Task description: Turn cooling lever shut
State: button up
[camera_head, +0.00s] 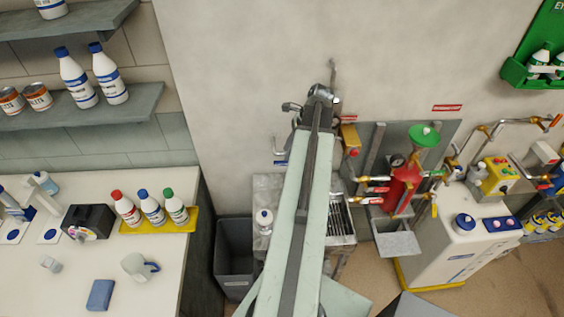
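My arm reaches up across the middle of the picture, and my gripper (320,92) is at its far end in front of the bare wall. The gripper is small and seen from behind; I cannot tell whether it is open or shut. To its right a red vessel (402,188) with a green funnel (424,136) is fixed to a grey wall panel. Small valves with yellow and red handles (434,208) sit around it. A copper pipe (510,122) with an orange-ended handle (555,120) runs further right. I cannot tell which of these is the cooling lever.
A white unit (452,256) with a blue cap stands below the pipes. Behind my arm are a steel sink (339,224) and a grey bin (234,262). A bench (115,285) with bottles in a yellow tray (192,223) is at left. Brown floor shows at lower right.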

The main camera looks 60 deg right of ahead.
aim_at(282, 161)
jog(key=b+x, duration=0.3)
jog(key=x, duration=0.2)
jog(key=shift+w+f, duration=0.1)
grip_shut()
dwell(1.2)
